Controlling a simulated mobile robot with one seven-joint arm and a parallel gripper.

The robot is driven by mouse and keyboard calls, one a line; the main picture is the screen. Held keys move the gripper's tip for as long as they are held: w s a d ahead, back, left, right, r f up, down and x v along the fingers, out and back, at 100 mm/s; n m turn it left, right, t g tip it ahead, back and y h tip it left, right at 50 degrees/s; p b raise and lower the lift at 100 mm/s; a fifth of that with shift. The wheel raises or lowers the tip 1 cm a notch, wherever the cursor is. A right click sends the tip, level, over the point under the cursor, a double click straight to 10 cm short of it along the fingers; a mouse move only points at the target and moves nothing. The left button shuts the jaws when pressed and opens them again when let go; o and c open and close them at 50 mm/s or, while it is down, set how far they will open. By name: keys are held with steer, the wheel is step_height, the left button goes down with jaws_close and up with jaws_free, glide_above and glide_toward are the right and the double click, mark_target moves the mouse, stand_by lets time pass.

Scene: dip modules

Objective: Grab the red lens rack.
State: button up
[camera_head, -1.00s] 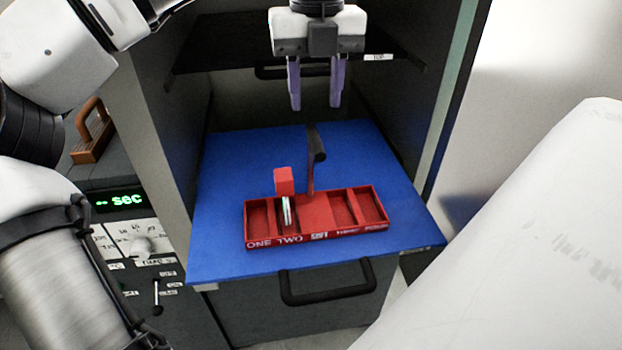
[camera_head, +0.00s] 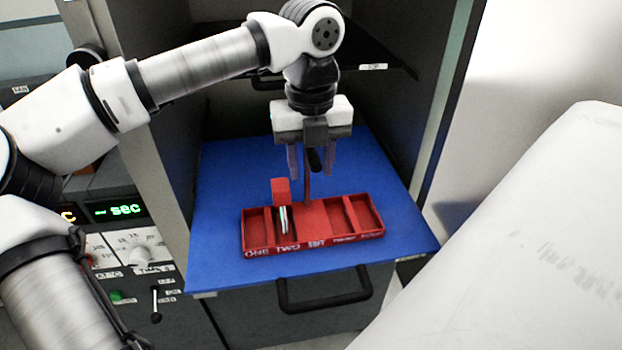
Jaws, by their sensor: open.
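The red lens rack (camera_head: 312,243) sits on a blue shelf board, a shallow tray with several compartments and white lettering on its front. A dark upright handle (camera_head: 314,160) rises from behind its middle. A red block with pale upright discs (camera_head: 284,219) stands in one of its left compartments. My gripper (camera_head: 311,174) points down, open, with its purple fingers on either side of the handle's upper part. Whether the fingers touch the handle cannot be told.
The blue board (camera_head: 222,262) has free room around the rack. Dark cabinet walls stand on both sides, with a dark shelf (camera_head: 384,70) behind and above. A black pull handle (camera_head: 325,290) is below the board's front. A control panel (camera_head: 130,245) stands left.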

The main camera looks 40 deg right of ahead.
jaws_close()
steer(key=shift+r, duration=0.15)
stand_by(0.4)
